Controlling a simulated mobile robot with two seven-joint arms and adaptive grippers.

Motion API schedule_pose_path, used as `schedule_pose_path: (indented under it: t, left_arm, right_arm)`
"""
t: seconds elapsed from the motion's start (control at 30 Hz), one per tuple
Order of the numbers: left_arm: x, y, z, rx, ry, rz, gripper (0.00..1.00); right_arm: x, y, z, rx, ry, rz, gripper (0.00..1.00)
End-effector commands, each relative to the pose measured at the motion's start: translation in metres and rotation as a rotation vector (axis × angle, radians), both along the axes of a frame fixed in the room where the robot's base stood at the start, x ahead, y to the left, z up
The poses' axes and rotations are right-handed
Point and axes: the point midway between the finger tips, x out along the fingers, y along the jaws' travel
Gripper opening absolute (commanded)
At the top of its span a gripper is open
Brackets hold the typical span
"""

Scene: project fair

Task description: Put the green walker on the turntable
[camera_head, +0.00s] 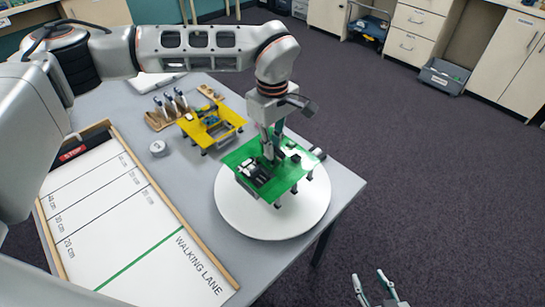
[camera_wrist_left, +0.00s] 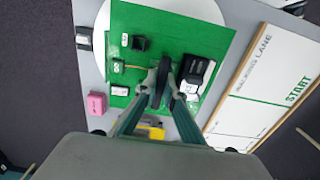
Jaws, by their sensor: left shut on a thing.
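The green walker (camera_head: 289,176) is a flat green board with small parts on top and short legs below. It is over the white round turntable (camera_head: 270,226); I cannot tell whether its legs touch the disc. My left gripper (camera_head: 272,153) points down and is shut on the walker's middle part. In the left wrist view the board (camera_wrist_left: 150,50) lies under my fingertips (camera_wrist_left: 162,92), with the white turntable (camera_wrist_left: 196,9) showing past its edge. My right gripper (camera_head: 368,276) is open and empty at the bottom of the head view, off the table.
A yellow walker (camera_head: 228,117) stands behind the turntable, near a wooden tool holder (camera_head: 158,121). A walking lane board (camera_head: 115,215) covers the table's left. A pink block (camera_wrist_left: 97,103) shows in the wrist view. The table edge is close to the turntable's right.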

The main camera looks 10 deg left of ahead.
Motion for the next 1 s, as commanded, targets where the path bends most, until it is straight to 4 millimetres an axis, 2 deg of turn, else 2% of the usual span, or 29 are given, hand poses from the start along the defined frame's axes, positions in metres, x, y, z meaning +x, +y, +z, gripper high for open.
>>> schedule_pose_path:
  t: [0.13,0.37,0.77,0.8,0.83,1.0]
  left_arm:
    - [0.000,0.000,-0.010,-0.001,0.001,-0.001,0.00]
    - [0.000,0.000,-0.040,-0.001,0.000,0.000,0.00]
    - [0.000,0.000,-0.045,-0.001,-0.002,0.000,0.00]
    - [0.000,0.000,-0.046,-0.001,-0.001,0.000,0.16]
    - [0.000,0.000,-0.046,-0.001,-0.001,0.000,0.24]
    - [0.000,0.000,-0.046,0.000,0.000,0.000,0.26]
  right_arm:
    - [0.000,0.000,0.001,0.000,0.000,0.000,0.40]
    - [0.000,0.000,0.003,0.000,-0.001,0.000,0.40]
    - [0.000,0.000,0.001,0.001,-0.001,0.000,0.40]
    - [0.000,0.000,0.001,0.001,-0.001,0.000,0.40]
    - [0.000,0.001,0.001,0.001,-0.001,0.000,0.40]
    - [0.000,0.001,0.001,0.001,-0.001,0.000,0.40]
